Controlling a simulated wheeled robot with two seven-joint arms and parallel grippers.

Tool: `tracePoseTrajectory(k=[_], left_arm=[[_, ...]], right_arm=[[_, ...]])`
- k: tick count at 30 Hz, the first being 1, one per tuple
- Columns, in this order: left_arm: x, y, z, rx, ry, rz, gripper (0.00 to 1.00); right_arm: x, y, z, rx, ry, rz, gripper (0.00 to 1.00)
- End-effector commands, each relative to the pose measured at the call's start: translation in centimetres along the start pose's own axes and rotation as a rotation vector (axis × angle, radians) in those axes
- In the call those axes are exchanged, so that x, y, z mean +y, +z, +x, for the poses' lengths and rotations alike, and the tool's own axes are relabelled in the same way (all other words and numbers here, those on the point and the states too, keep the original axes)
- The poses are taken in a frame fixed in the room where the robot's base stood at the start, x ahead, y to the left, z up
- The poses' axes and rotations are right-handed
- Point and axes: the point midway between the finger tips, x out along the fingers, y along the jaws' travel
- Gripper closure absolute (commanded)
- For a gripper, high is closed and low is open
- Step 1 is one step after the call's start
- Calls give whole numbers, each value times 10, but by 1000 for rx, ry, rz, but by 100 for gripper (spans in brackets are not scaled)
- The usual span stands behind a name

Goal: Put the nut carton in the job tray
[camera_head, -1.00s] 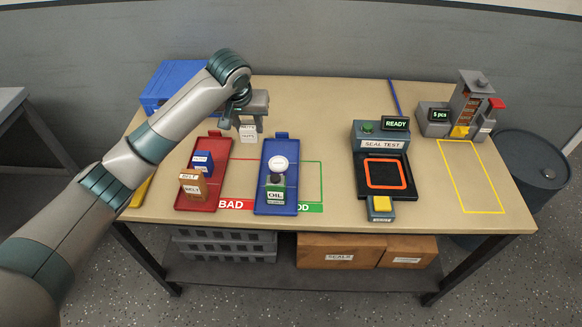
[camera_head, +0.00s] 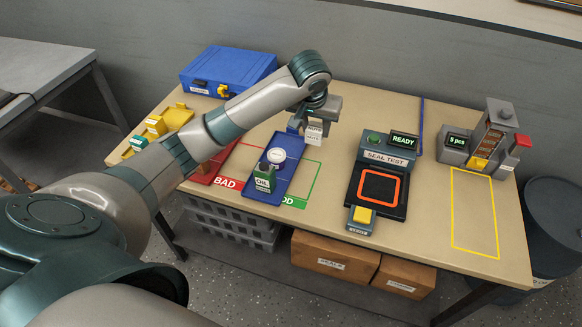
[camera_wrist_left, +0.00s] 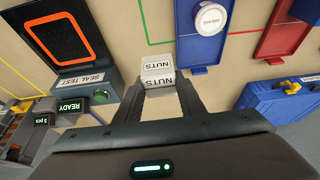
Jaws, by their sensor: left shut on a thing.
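The nut carton (camera_head: 314,133), a small white box marked NUTS, is held in my left gripper (camera_head: 313,124). In the left wrist view the carton (camera_wrist_left: 157,72) sits between the two fingertips (camera_wrist_left: 158,84), which are shut on it. In the head view it appears just right of the far end of the blue tray (camera_head: 288,183); its height above the table is hard to tell. The blue tray holds an oil can (camera_head: 265,178) and a white round-topped item (camera_head: 276,156). A red tray (camera_head: 228,160) is mostly hidden behind my left arm. No tray is labelled as the job tray.
The seal test station (camera_head: 380,187) stands right of the blue tray, with a parts dispenser (camera_head: 485,143) farther right. A blue case (camera_head: 228,70) lies at the back left. Yellow bins (camera_head: 168,122) stand at the left. The yellow outlined area (camera_head: 474,212) is empty.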

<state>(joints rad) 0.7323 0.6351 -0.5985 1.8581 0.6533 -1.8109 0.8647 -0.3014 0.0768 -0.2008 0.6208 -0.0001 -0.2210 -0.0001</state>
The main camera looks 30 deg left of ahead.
Motion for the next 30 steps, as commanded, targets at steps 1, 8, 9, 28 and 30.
tracePoseTrajectory(k=[1,8,9,28,30], left_arm=[[0,0,0,1,0,0,92],[0,0,0,0,0,0,92],[-1,-1,1,0,0,0,92],[-85,-21,69,-3,-3,-2,92],[-92,-23,77,-3,-1,-1,92]], right_arm=[[-4,-1,0,1,-4,0,69],[-6,-3,0,3,-7,0,69],[-6,-3,0,3,-6,0,69],[10,-2,-25,0,10,-1,69],[9,-2,-27,0,9,-1,69]])
